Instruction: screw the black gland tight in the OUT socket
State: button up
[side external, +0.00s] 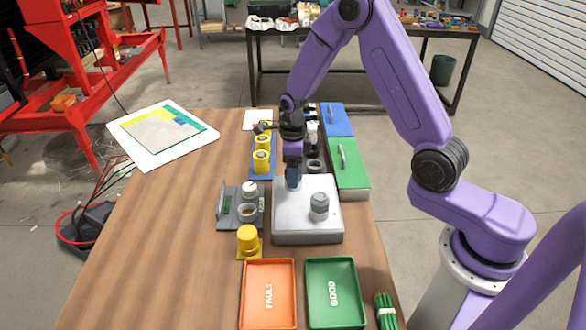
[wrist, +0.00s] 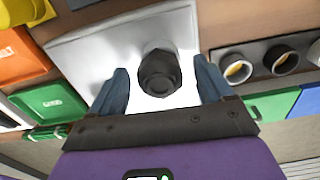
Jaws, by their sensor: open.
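The black gland (wrist: 159,73), with a hexagonal head and a dark round opening, stands upright on the pale metal box (wrist: 85,50) in the wrist view. My gripper (wrist: 162,88) is open, with one blue-grey finger on each side of the gland and a visible gap to each. In the side view my gripper (side external: 292,182) points down over the back part of the box (side external: 290,237) and hides the black gland. A grey hex fitting (side external: 319,205) stands on the front right of the box. I cannot read an OUT label or see how deep the gland sits.
A dark rack with round holders (wrist: 282,60) stands behind the box. A grey fixture (side external: 226,213) and a yellow part (side external: 248,238) are left of it. Orange (side external: 250,317) and green (side external: 347,317) trays lie in front. A green case (side external: 347,180) is close on the right.

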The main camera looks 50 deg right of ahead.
jog(key=n, duration=0.7)
dwell(0.3)
jog(key=c, duration=1.1)
jog(key=m, duration=0.8)
jog(key=shift+m, duration=0.4)
jog(key=o, duration=1.1)
